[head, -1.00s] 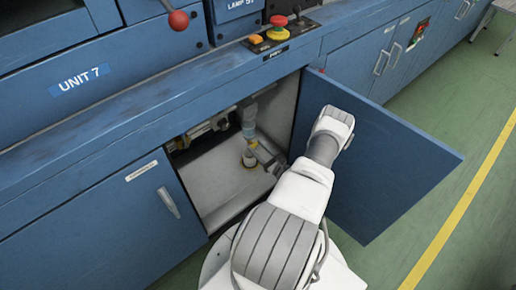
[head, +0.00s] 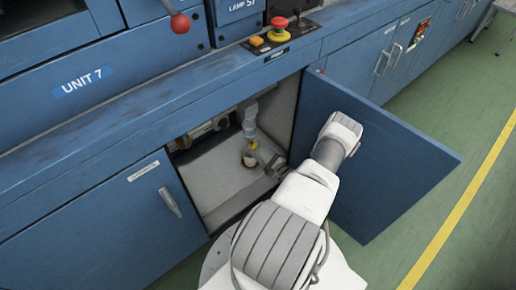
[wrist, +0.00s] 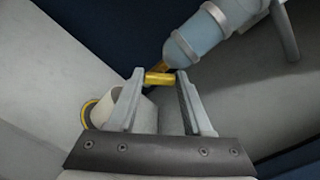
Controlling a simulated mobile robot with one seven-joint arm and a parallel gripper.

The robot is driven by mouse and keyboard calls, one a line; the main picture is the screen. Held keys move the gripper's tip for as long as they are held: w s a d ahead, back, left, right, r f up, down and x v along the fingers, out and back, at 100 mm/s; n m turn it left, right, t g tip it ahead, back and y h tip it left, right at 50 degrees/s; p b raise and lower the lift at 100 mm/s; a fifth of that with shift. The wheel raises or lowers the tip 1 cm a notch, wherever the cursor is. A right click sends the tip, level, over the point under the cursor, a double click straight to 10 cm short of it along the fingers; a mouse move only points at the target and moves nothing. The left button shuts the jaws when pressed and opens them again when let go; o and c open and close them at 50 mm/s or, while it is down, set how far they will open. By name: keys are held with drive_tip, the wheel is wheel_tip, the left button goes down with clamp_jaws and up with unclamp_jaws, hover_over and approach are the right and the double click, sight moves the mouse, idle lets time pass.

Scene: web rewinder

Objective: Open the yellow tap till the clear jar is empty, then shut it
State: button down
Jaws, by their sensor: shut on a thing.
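The clear jar (head: 249,126) hangs inside the open cupboard; in the wrist view (wrist: 200,40) it looks pale blue and tilts across the top. I cannot tell how much liquid it holds. The yellow tap (head: 253,144) is at its lower end. In the wrist view the tap's yellow handle (wrist: 159,79) lies crosswise between the fingertips. My gripper (wrist: 164,84) is shut on this handle; in the head view the gripper (head: 264,158) reaches into the cupboard from the right. Whether liquid flows is not visible.
A pale cup with a yellow rim (head: 249,161) stands on the cupboard floor below the tap. The open blue door (head: 385,160) is close to my arm on the right. Pipes (head: 205,130) run along the back left. A shut door (head: 110,215) is at left.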

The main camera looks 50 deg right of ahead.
drive_tip(key=shift+n, duration=0.4)
drive_tip(key=shift+c, duration=1.6)
unclamp_jaws()
